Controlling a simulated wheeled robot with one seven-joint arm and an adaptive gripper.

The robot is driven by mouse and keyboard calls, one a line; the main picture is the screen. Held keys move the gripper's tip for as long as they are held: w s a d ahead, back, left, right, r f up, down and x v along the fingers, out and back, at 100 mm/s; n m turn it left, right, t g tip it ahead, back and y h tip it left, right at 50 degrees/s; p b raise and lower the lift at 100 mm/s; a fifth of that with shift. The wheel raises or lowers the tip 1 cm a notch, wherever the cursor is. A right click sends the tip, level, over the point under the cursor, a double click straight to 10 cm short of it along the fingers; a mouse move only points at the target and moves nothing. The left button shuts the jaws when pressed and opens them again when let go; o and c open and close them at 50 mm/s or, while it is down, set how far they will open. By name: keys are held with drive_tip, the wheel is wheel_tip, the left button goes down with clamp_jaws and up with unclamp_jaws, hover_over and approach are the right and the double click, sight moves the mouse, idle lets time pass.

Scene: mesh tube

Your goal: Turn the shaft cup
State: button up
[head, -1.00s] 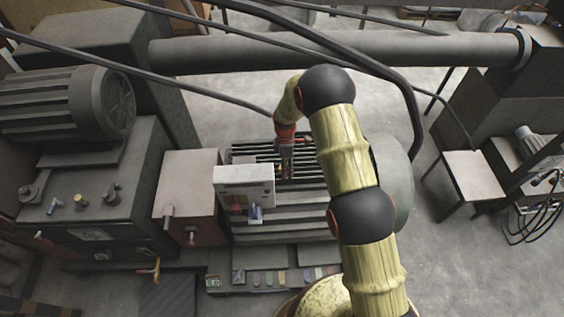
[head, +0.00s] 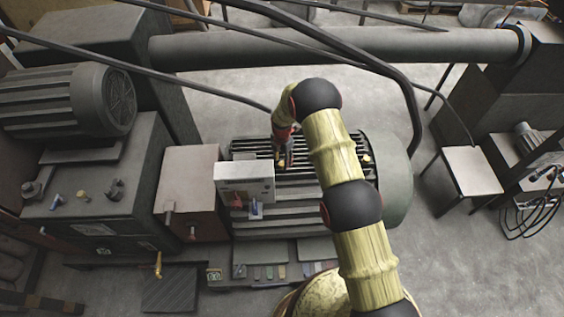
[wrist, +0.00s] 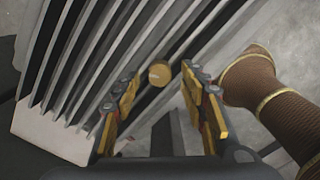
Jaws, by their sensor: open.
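A small round brass-coloured piece (wrist: 159,74), which may be the shaft cup, shows in the wrist view against the grey fins, between and beyond the fingertips. My gripper (wrist: 158,95) is open, with yellow-padded fingers on either side of this piece, and nothing is seen held. In the head view my gripper (head: 283,158) points down at the finned grey motor housing (head: 290,202). Whether the fingers touch anything there is too small to tell. A small yellow piece (head: 367,159) also shows on the housing right of my arm.
Dark cables and a thick grey pipe (head: 330,48) cross behind and above. A brown ribbed cylinder (wrist: 262,85) is close on the wrist view's right.

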drive_tip(key=shift+f, duration=1.05)
drive_tip(key=shift+c, duration=0.8)
clamp_jaws()
drive_tip(key=shift+f+m+b, duration=0.1)
drive_tip(key=shift+m+b, duration=0.2)
drive_tip(key=shift+b, duration=0.1)
